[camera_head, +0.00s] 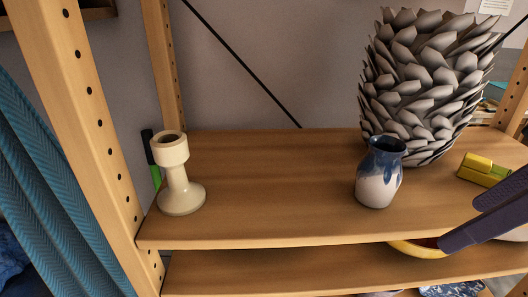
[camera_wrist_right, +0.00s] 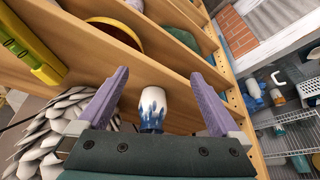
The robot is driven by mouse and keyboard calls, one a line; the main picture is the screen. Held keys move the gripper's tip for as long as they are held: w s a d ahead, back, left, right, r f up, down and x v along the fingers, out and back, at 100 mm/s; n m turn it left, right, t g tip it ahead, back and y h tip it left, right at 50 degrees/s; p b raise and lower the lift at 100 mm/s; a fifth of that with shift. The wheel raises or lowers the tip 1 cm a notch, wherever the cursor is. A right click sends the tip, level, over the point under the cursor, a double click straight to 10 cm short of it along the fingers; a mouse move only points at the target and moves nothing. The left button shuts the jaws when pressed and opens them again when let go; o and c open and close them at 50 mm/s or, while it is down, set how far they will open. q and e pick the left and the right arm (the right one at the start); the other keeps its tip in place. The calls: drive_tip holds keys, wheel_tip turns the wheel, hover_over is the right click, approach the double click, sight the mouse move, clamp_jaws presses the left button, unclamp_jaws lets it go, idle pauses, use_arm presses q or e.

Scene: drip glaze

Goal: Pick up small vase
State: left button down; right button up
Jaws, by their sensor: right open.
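The small vase (camera_head: 378,180), white below with a blue drip glaze at its neck, stands upright on the wooden shelf board (camera_head: 270,190). My right gripper (camera_head: 459,220) enters from the right in the head view, its purple fingers open and apart from the vase. In the right wrist view, the vase (camera_wrist_right: 152,103) appears between the two open fingers (camera_wrist_right: 159,76), with nothing held. My left gripper is not in view.
A large grey scaled vase (camera_head: 420,85) stands close behind the small vase. A yellow object (camera_head: 482,169) lies to the right. A cream candlestick (camera_head: 177,175) stands at the left by the shelf post (camera_head: 92,110). The middle of the board is clear.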

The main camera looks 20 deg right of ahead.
sight(390, 146)
drive_tip(key=w+p, duration=0.1)
drive_tip(key=w, duration=0.1)
drive_tip(key=w+a+p, duration=0.1)
drive_tip(key=w, duration=0.2)
drive_tip(key=w+a+p, duration=0.1)
drive_tip(key=w, duration=0.1)
drive_tip(key=shift+w+r, duration=0.15)
drive_tip(key=shift+w, duration=0.1)
drive_tip(key=w, duration=0.2)
drive_tip(key=w+a+p, duration=0.1)
drive_tip(key=w, duration=0.1)
drive_tip(key=shift+w+a+p, duration=0.1)
drive_tip(key=shift+a+p, duration=0.1)
drive_tip(key=shift+p, duration=0.1)
drive_tip(key=x, duration=0.3)
drive_tip(key=shift+d, duration=0.15)
drive_tip(key=shift+c, duration=0.2)
drive_tip(key=c, duration=1.4)
drive_tip(key=shift+c, duration=0.3)
